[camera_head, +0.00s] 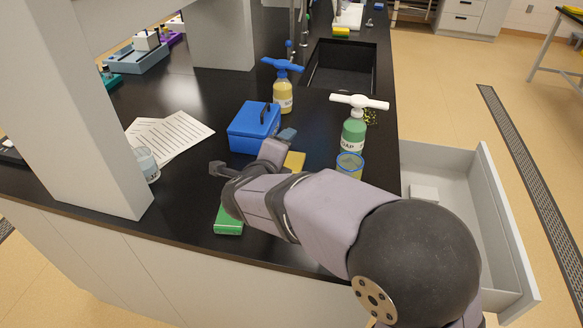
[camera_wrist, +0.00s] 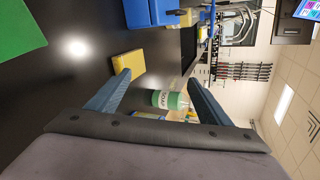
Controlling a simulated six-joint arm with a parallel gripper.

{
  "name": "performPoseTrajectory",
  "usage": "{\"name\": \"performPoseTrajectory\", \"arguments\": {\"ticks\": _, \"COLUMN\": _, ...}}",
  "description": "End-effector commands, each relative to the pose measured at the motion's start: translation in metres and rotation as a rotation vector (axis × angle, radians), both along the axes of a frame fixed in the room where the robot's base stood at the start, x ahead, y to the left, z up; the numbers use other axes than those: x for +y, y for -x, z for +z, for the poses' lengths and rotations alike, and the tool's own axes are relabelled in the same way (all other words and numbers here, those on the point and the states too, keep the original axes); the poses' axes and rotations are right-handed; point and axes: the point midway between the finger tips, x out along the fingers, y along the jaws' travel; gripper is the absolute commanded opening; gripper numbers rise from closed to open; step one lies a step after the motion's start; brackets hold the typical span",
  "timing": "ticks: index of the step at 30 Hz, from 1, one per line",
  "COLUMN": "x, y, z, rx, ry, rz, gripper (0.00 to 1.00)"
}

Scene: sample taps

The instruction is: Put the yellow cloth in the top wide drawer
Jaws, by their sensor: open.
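The yellow cloth (camera_head: 294,161) is a small flat yellow piece on the black counter, partly hidden by my arm in the head view. In the wrist view the cloth (camera_wrist: 127,66) lies beyond the tip of the left finger. My gripper (camera_wrist: 157,77) is open with nothing between its fingers; in the head view the gripper (camera_head: 252,151) is over the counter left of the cloth. A wide white drawer (camera_head: 478,222) is pulled out at the right of the counter, with a small white block (camera_head: 424,192) inside.
A blue box (camera_head: 255,128) stands behind the cloth. A green soap bottle (camera_head: 353,132) and a blue-rimmed cup (camera_head: 349,165) stand to its right. A green box (camera_head: 229,219) is at the front edge. A yellow bottle (camera_head: 283,95) and a sink (camera_head: 341,68) are farther back.

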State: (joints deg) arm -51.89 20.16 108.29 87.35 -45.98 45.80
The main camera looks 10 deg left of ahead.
Motion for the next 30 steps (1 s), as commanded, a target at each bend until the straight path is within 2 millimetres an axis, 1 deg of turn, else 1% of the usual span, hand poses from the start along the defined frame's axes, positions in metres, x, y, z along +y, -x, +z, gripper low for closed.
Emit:
{"name": "performPoseTrajectory", "arguments": {"ticks": 1, "x": 0.000, "y": -0.002, "z": -0.002, "rx": -0.003, "ry": -0.108, "rz": -0.049, "gripper": 0.73}}
{"name": "performPoseTrajectory", "arguments": {"ticks": 3, "x": -0.001, "y": -0.005, "z": -0.002, "rx": -0.006, "ry": -0.267, "rz": -0.118, "gripper": 0.73}}
{"name": "performPoseTrajectory", "arguments": {"ticks": 12, "x": -0.002, "y": -0.016, "z": -0.001, "rx": -0.018, "ry": -0.939, "rz": -0.408, "gripper": 0.73}}
{"name": "performPoseTrajectory", "arguments": {"ticks": 17, "x": -0.002, "y": -0.021, "z": 0.000, "rx": -0.022, "ry": -1.228, "rz": -0.527, "gripper": 0.73}}
{"name": "performPoseTrajectory", "arguments": {"ticks": 18, "x": -0.003, "y": -0.020, "z": -0.024, "rx": -0.017, "ry": -1.202, "rz": -0.526, "gripper": 0.73}}
{"name": "performPoseTrajectory", "arguments": {"ticks": 21, "x": -0.002, "y": -0.020, "z": -0.051, "rx": -0.018, "ry": -1.200, "rz": -0.522, "gripper": 0.73}}
{"name": "performPoseTrajectory", "arguments": {"ticks": 24, "x": -0.002, "y": -0.020, "z": -0.067, "rx": -0.020, "ry": -1.204, "rz": -0.521, "gripper": 0.73}}
{"name": "performPoseTrajectory", "arguments": {"ticks": 27, "x": -0.002, "y": -0.020, "z": -0.073, "rx": -0.020, "ry": -1.208, "rz": -0.520, "gripper": 0.73}}
{"name": "performPoseTrajectory", "arguments": {"ticks": 30, "x": -0.002, "y": -0.021, "z": -0.074, "rx": -0.021, "ry": -1.208, "rz": -0.520, "gripper": 0.73}}
